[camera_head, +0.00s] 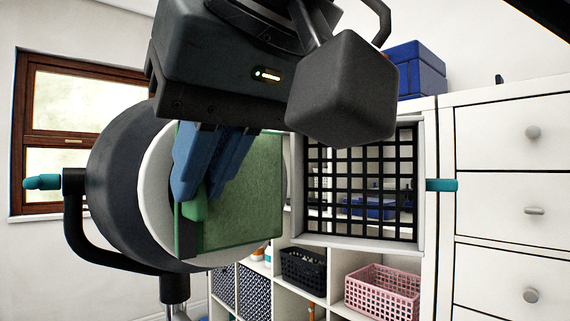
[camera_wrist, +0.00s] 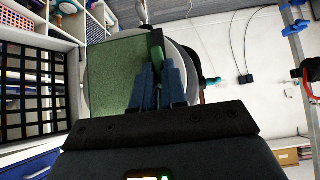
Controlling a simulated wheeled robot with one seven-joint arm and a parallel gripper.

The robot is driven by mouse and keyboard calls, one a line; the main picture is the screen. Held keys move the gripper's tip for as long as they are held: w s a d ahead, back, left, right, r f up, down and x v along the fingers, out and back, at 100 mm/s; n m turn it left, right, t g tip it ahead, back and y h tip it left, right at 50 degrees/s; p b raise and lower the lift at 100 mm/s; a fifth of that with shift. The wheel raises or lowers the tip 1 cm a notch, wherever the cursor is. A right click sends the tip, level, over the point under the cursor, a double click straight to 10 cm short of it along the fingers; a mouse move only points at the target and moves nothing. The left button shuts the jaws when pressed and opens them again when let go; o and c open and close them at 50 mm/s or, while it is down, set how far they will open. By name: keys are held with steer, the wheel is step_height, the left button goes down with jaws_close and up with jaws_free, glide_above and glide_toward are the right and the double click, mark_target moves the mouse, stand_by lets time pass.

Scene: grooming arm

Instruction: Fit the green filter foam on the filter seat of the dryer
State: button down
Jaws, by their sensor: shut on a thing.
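A black grille in a pale square frame (camera_head: 298,239) stands open to the right. In the wrist view the foam (camera_wrist: 118,75) lies left of the fingers (camera_wrist: 160,85).
The dryer's dark bracket (camera_head: 75,225) has a teal knob (camera_head: 42,182) at left. Another teal piece (camera_head: 441,185) sticks out right of the frame. Behind are shelves with a black basket (camera_head: 303,270), a pink basket (camera_head: 382,292) and white drawers (camera_head: 510,205).

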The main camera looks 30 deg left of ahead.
steer(key=shift+w+a, duration=0.35)
steer(key=shift+a, duration=0.55)
steer(key=c, duration=1.1)
jaws_free()
steer(key=shift+r, duration=0.1)
steer(key=v, duration=0.7)
steer(key=shift+d+r, duration=0.2)
steer(key=shift+d, duration=0.05)
